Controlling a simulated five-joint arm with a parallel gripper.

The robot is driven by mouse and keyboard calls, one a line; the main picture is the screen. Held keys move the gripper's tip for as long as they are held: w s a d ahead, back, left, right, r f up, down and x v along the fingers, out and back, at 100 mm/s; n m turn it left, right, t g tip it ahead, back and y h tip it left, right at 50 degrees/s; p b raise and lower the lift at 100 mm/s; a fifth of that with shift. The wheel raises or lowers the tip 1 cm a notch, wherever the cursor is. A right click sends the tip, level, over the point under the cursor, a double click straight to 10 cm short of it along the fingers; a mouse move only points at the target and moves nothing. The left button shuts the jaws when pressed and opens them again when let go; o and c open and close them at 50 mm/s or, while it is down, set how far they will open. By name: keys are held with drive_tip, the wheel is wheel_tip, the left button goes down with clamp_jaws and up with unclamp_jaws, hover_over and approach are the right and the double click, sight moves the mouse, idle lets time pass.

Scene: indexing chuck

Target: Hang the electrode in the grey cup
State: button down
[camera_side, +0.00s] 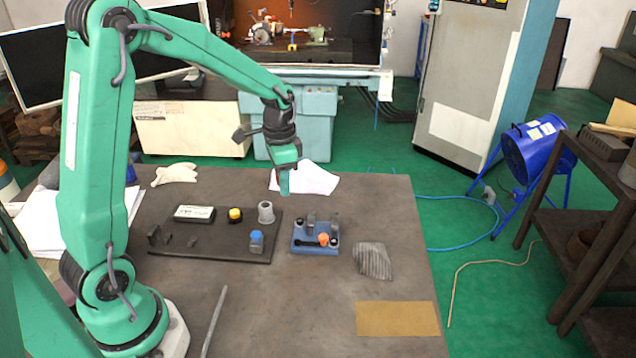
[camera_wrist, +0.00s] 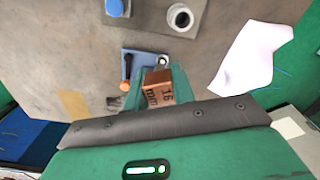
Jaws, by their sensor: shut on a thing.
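My gripper (camera_side: 284,187) is above the table in the side view, with its fingers pointing down behind the blue chuck block. In the wrist view my gripper (camera_wrist: 150,78) is shut on a copper-coloured electrode (camera_wrist: 160,92) marked "16 mm". Its lower end cannot be made out. In the side view the electrode is hidden by the fingers. The grey cup (camera_side: 266,214) stands upright on the dark board, below and left of my fingertips. It also shows in the wrist view (camera_wrist: 181,18), mouth up, apart from the electrode.
The blue chuck block (camera_side: 301,244) has an orange-knobbed lever (camera_side: 323,239). A grey rag (camera_side: 373,261) and tan mat (camera_side: 397,318) lie right.

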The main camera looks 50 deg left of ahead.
drive_tip(key=n, duration=0.2)
approach(266, 212)
drive_tip(key=a, duration=0.1)
drive_tip(key=shift+w+a+r, duration=0.2)
drive_tip(key=shift+w+r, duration=0.1)
drive_tip(key=shift+w, duration=0.1)
drive_tip(key=shift+f, duration=0.25)
drive_tip(key=shift+f, duration=2.45)
drive_tip(key=shift+f, duration=0.55)
drive_tip(key=shift+d+r, duration=0.1)
